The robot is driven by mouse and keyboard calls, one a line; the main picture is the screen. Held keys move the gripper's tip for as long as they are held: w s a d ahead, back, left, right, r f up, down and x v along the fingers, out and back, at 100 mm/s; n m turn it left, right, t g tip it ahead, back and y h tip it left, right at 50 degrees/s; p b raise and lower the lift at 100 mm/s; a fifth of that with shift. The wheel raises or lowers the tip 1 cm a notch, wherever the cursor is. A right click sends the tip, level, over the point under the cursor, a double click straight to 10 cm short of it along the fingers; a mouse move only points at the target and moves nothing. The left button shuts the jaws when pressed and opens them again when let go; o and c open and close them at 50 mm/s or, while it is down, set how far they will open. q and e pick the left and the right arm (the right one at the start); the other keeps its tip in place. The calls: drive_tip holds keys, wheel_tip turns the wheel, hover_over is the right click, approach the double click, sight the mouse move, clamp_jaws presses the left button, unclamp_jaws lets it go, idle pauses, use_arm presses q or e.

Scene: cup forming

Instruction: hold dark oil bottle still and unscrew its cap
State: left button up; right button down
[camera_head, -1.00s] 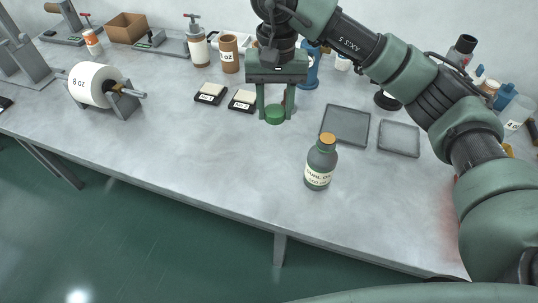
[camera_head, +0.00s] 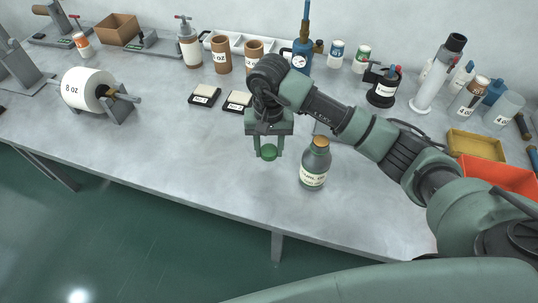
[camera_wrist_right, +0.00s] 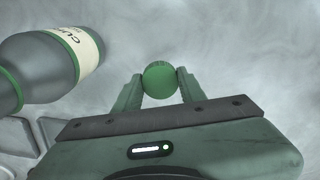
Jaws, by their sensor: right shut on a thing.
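The dark oil bottle (camera_head: 315,167) stands upright on the table with a cream label and an orange-brown top (camera_head: 320,142). In the right wrist view part of the bottle (camera_wrist_right: 40,70) shows at the left, with its label and green bands. My right gripper (camera_head: 268,152) is left of the bottle and apart from it. It is shut on a small round green piece (camera_wrist_right: 160,82), held between the fingertips; I cannot tell for sure whether this is a cap. My left gripper is not in view.
A white roll on a stand (camera_head: 87,90) is at the left. Two small dark-sided pads (camera_head: 204,95) lie behind the gripper. Cups, cans and bottles line the back. A yellow tray (camera_head: 475,145) and an orange bin (camera_head: 497,177) are at the right. The front left table is clear.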

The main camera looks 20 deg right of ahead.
sight(269, 165)
wheel_tip(269, 165, down, 5)
drive_tip(key=shift+r+p, duration=0.1)
drive_tip(key=shift+p, duration=0.4)
drive_tip(key=shift+f+b, duration=0.35)
drive_tip(key=c, duration=0.8)
unclamp_jaws()
drive_tip(key=shift+r, duration=0.1)
drive_tip(key=shift+c, duration=0.2)
drive_tip(key=shift+r, duration=0.1)
